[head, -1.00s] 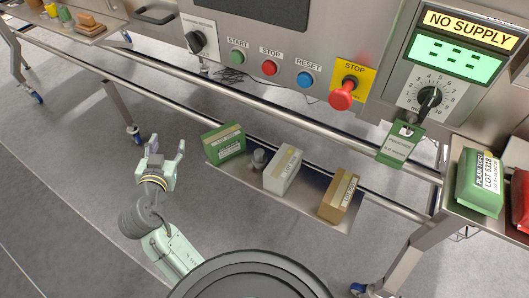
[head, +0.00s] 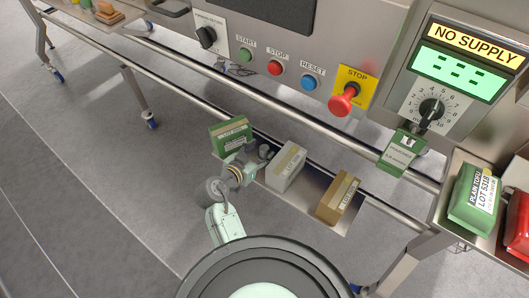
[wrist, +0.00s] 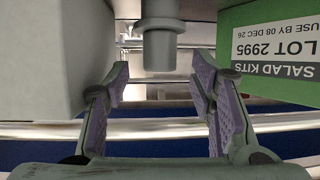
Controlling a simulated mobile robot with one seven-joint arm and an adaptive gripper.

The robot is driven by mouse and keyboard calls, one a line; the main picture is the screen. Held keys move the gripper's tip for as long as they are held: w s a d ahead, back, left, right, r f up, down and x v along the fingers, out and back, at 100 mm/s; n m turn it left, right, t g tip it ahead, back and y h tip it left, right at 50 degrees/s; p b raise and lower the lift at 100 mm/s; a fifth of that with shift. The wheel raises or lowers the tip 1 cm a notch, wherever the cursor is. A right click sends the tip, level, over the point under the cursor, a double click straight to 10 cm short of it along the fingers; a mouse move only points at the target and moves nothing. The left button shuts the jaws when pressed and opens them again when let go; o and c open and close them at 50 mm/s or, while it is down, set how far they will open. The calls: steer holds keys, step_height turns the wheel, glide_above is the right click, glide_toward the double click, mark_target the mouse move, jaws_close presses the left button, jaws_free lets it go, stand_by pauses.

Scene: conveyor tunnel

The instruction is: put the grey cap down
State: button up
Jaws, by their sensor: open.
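The grey cap (head: 264,151) stands on the low metal shelf, between a green carton and a white carton. In the wrist view, which is upside down, the grey cap (wrist: 160,42) shows as a stepped grey cylinder just ahead of the fingertips, in line with the gap between them. My gripper (head: 253,157) is at the shelf beside the cap and partly overlaps it in the head view. In the wrist view my gripper (wrist: 159,75) is open, with nothing held between its fingers.
The green carton (head: 231,135) and the white carton (head: 286,168) stand close on either side. A brown carton (head: 338,198) is farther right on the shelf (head: 311,196). A metal rail (head: 330,140) runs above the shelf. Open floor lies at the left.

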mark_target(262, 150)
steer(key=shift+x, duration=1.6)
jaws_close()
